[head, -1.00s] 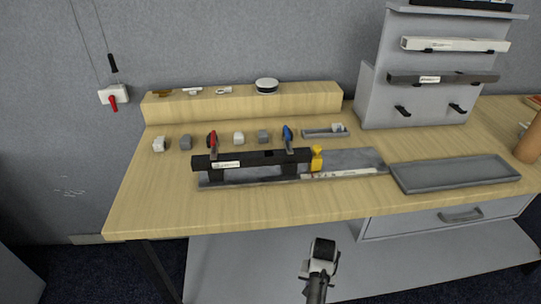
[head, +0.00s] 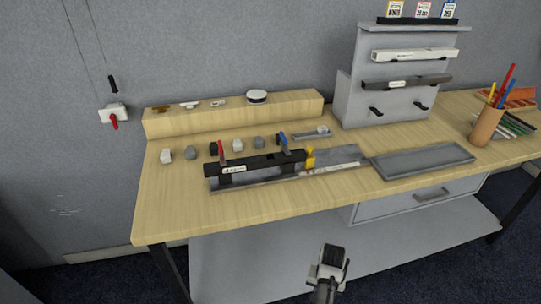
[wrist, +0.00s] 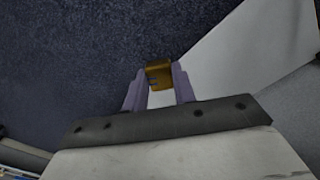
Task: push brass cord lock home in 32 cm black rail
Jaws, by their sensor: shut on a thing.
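The brass cord lock (wrist: 158,73) is a small gold block between the fingertips of my gripper (wrist: 159,79) in the wrist view. The gripper is shut on it, over dark carpet and a pale panel. In the head view my gripper (head: 330,262) is low in front of the table, well apart from the rail; the cord lock cannot be made out there. The black rail (head: 268,161) lies level on the table in a grey fixture, under a red-handled clamp (head: 223,147) and a blue-handled clamp (head: 283,140). A white label is on its left part.
A yellow piece (head: 310,157) stands at the rail's right end. A grey tray (head: 422,161) lies further right. Several small blocks line up behind the rail. A wooden step (head: 235,116) holds small parts, including a brass-coloured one (head: 161,107). A rack (head: 395,100) holds two long boxes.

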